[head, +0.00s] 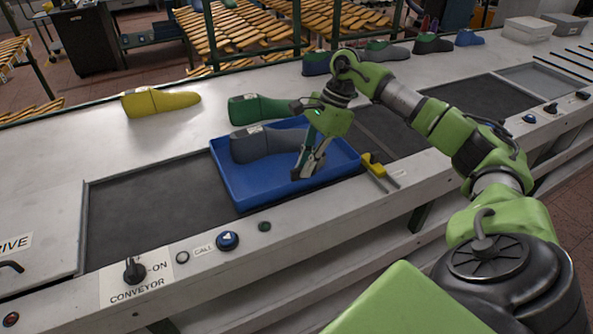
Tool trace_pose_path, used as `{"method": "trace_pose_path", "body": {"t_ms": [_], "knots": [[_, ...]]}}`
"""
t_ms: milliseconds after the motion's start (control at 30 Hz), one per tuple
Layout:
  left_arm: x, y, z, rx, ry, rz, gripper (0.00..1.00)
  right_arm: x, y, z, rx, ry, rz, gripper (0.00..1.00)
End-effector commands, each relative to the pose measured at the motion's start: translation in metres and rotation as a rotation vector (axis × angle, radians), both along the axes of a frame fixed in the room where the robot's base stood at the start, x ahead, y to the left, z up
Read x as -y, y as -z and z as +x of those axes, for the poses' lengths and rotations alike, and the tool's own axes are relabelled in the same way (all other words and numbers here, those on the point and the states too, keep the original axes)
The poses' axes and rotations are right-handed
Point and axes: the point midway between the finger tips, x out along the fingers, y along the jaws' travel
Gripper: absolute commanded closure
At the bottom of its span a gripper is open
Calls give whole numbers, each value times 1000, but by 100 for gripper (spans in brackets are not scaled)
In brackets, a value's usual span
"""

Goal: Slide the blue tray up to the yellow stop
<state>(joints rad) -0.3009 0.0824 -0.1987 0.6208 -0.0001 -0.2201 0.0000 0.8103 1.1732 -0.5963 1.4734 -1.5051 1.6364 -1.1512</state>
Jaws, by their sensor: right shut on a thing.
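The blue tray (226,179) lies on the dark belt in the middle of the head view. A grey shoe last (256,146) lies in it. The fingers hide part of the tray and the toe end of the grey last. The yellow stop (374,165) sits on the near rail just right of the tray's right end. The gap between them looks very small; I cannot tell whether they touch. My left gripper is not in view.
A yellow last (158,102) and a green last (262,108) stand on the bench behind the belt. More lasts stand farther back right. A conveyor switch (135,270) and a blue button (228,240) are on the front panel. The belt (150,205) left of the tray is bare.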

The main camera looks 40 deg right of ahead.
Motion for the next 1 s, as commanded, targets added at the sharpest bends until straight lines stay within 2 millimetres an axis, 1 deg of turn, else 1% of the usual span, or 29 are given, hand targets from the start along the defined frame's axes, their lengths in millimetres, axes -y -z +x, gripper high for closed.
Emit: {"method": "trace_pose_path", "body": {"t_ms": [33,133,533,567,600,900,1000], "knots": [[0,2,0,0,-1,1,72,6,0,0,2,6,-7,100],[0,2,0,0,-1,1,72,9,-1,-1,1,4,-5,100],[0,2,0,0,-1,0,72,10,-1,-1,2,2,-5,100],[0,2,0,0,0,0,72,9,-1,-1,2,2,-5,83],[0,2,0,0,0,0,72,9,-1,-1,2,2,-5,74],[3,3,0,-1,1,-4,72,8,-1,-2,1,-1,-1,74],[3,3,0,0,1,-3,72,9,-4,-2,2,0,-1,74]]}}
